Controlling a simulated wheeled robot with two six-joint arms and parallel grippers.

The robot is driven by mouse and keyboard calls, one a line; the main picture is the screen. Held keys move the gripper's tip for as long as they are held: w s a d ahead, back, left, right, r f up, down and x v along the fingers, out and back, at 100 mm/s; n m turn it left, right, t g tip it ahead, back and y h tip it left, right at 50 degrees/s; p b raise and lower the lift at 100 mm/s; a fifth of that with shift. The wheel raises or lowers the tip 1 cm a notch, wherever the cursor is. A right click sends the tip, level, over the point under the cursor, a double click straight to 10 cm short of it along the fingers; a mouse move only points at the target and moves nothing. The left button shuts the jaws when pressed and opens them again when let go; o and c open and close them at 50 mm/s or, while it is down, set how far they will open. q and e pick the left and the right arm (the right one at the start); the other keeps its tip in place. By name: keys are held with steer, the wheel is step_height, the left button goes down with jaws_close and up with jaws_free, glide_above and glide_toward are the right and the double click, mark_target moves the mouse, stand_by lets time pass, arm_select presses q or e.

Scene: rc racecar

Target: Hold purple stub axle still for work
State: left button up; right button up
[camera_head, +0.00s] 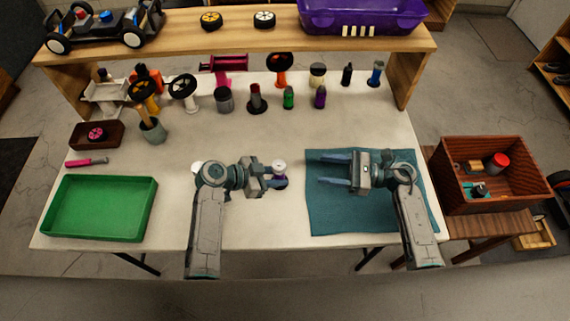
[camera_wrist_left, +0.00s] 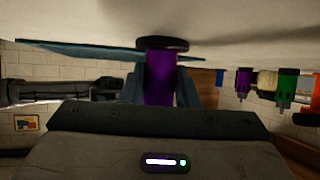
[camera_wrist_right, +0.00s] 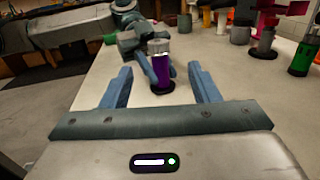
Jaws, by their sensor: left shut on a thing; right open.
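The purple stub axle (camera_head: 281,177) stands upright on the white table, with a round dark base and a pale top. My left gripper (camera_head: 276,182) is shut around its body from the left. In the left wrist view, its purple body (camera_wrist_left: 160,78) shows between the two fingers, with the dark base against the table. My right gripper (camera_head: 321,169) is open and empty above the teal mat, pointing left toward the axle and apart from it. The right wrist view shows the axle (camera_wrist_right: 162,72) beyond and between the open fingers.
The teal mat (camera_head: 330,220) lies under my right gripper. A green tray (camera_head: 98,208) is at the left. Several upright parts, including a green one (camera_head: 289,97) and another purple one (camera_head: 320,97), stand along the back. A wooden crate (camera_head: 490,197) is at the right.

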mark_target(285, 166)
steer(key=shift+a+f, duration=0.1)
steer(key=shift+a, duration=0.25)
steer(key=a, duration=0.3)
steer(key=w+a, duration=0.1)
steer(key=a, duration=0.7)
steer(key=shift+w+a, duration=0.15)
steer(key=shift+w, duration=0.2)
steer(key=shift+c, duration=0.4)
steer(key=c, duration=0.9)
